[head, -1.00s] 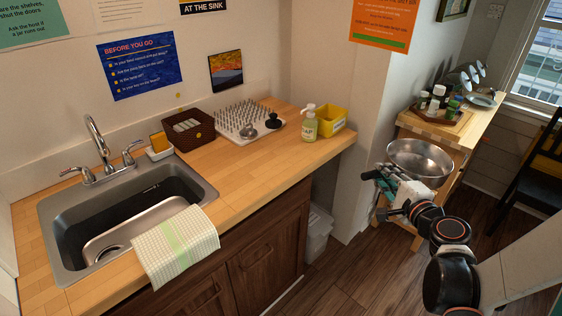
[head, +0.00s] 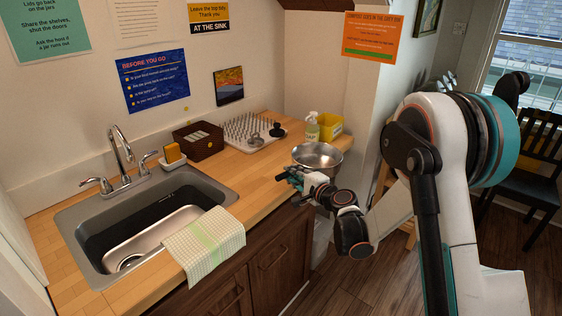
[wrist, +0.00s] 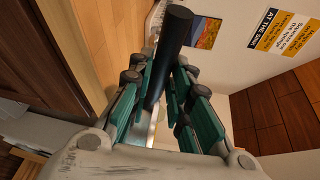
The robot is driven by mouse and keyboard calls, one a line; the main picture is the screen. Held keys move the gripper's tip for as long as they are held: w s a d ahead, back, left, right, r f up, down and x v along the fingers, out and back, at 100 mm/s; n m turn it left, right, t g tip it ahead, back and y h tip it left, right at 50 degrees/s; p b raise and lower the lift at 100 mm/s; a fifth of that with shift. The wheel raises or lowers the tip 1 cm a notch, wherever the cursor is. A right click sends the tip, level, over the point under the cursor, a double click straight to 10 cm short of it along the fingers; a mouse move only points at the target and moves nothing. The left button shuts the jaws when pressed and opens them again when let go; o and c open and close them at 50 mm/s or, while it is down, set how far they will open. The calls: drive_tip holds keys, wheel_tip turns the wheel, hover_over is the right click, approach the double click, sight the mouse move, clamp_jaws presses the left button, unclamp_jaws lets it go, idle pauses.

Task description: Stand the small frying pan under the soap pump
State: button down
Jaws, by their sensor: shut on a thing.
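The small frying pan is a round silver bowl (head: 317,155) with a black handle (wrist: 175,35). In the head view it hangs at the counter's front right edge, overlapping the counter. I cannot tell its exact height. My gripper (head: 292,178) is shut on the handle, and in the wrist view the teal fingers (wrist: 163,90) close around it from both sides. The soap pump (head: 312,130) is a pale green bottle with a white top. It stands upright on the counter behind the pan, its lower part hidden by the pan's rim.
A yellow box (head: 330,127) stands right of the soap pump. A spiked drying mat (head: 245,131) with small metal things lies to the left, beside a dark brown basket (head: 198,141). The sink (head: 140,225) and a checked towel (head: 203,243) are further left. The wooden counter (head: 262,190) is clear at front.

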drive_tip(key=shift+f+b+x, duration=0.15)
drive_tip(key=shift+b+x, duration=0.65)
drive_tip(key=shift+x, duration=1.95)
drive_tip(key=shift+f+b+x, duration=0.15)
drive_tip(key=shift+b+x, duration=0.6)
drive_tip(key=shift+x, duration=1.95)
drive_tip(key=shift+f+b+x, duration=0.15)
drive_tip(key=shift+b+x, duration=0.65)
drive_tip(key=shift+x, duration=1.95)
drive_tip(key=shift+f, duration=0.2)
drive_tip(key=c, duration=1.5)
unclamp_jaws()
drive_tip(key=shift+s, duration=0.1)
drive_tip(key=shift+r, duration=0.1)
